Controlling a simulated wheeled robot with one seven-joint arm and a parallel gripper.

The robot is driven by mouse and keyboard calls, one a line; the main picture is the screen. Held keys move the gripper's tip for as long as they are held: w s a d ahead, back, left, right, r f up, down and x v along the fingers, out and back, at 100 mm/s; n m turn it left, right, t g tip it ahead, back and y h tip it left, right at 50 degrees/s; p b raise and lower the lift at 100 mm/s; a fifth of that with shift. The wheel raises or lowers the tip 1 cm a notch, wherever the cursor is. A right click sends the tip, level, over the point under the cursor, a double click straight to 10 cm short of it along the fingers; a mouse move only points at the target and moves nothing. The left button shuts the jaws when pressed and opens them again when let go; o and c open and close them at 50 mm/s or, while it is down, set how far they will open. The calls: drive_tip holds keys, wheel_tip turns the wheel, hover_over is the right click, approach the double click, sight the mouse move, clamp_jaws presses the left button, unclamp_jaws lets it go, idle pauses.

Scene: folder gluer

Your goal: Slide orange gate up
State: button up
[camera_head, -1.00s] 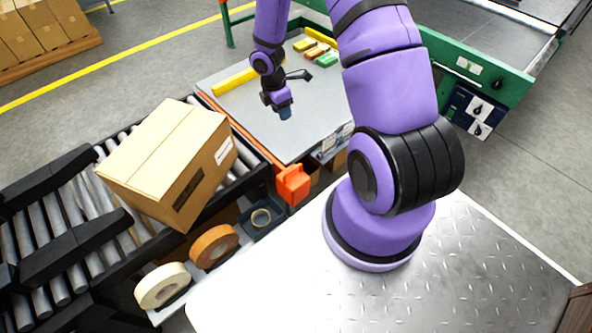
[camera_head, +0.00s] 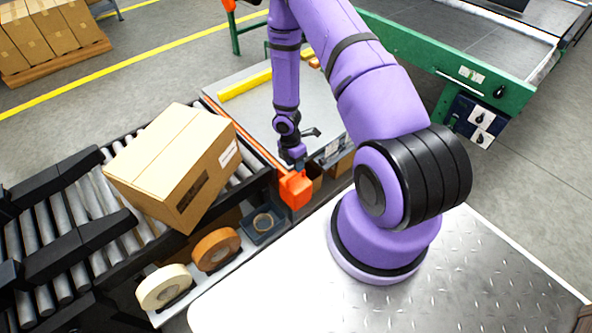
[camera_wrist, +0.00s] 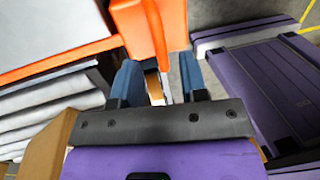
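The orange gate shows as a bright orange block (camera_head: 296,190) at the near corner of the grey table, at the end of an orange strip along the table's left edge. My gripper (camera_head: 299,167) points down just above the block and partly overlaps it. In the wrist view, the orange block (camera_wrist: 150,30) is straight ahead, just beyond my gripper (camera_wrist: 160,77). The two blue fingers are apart, with a gap between them and no object clearly held. Whether a finger touches the block cannot be told.
A cardboard box (camera_head: 172,165) sits tilted on the roller conveyor (camera_head: 75,240) at the left. Tape rolls (camera_head: 215,249) lie on a shelf below it. A yellow bar (camera_head: 244,84) lies on the grey table (camera_head: 250,107). A green-framed machine (camera_head: 440,60) stands behind.

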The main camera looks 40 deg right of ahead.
drive_tip(key=shift+s+f, duration=0.15)
drive_tip(key=shift+f, duration=0.75)
drive_tip(key=shift+s+f, duration=0.15)
drive_tip(key=shift+f, duration=0.7)
clamp_jaws()
